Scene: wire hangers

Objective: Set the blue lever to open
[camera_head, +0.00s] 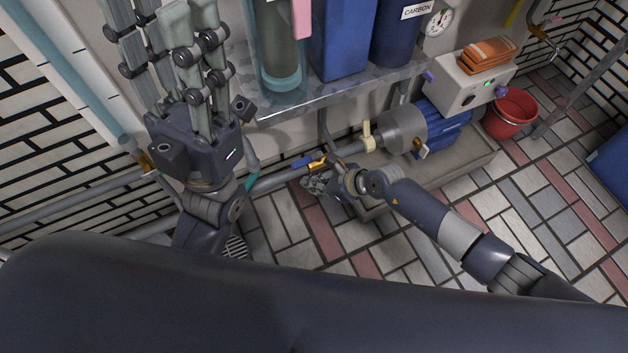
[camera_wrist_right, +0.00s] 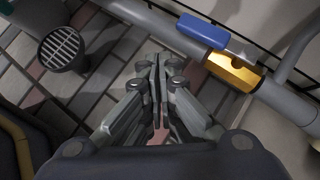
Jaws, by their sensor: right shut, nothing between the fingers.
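The blue lever (camera_head: 302,162) sits on a yellow valve body (camera_head: 318,163) on the grey pipe, low in front of the bench. In the right wrist view the lever (camera_wrist_right: 203,31) lies roughly along the pipe, beside the yellow body (camera_wrist_right: 232,72). My right gripper (camera_head: 314,186) is just below the valve in the head view. In the wrist view its fingers (camera_wrist_right: 155,64) are together, empty and apart from the lever. My left gripper (camera_head: 168,30) is raised at upper left, its fingers spread, pointing up and partly cut off by the frame edge.
A cream lever (camera_head: 367,136) and a blue motor pump (camera_head: 424,128) stand right of the valve. The metal bench (camera_head: 330,96) overhangs behind. A teal handle (camera_head: 251,181) is to the left. A red bucket (camera_head: 509,115) stands at right. A floor drain (camera_wrist_right: 62,48) shows in the wrist view.

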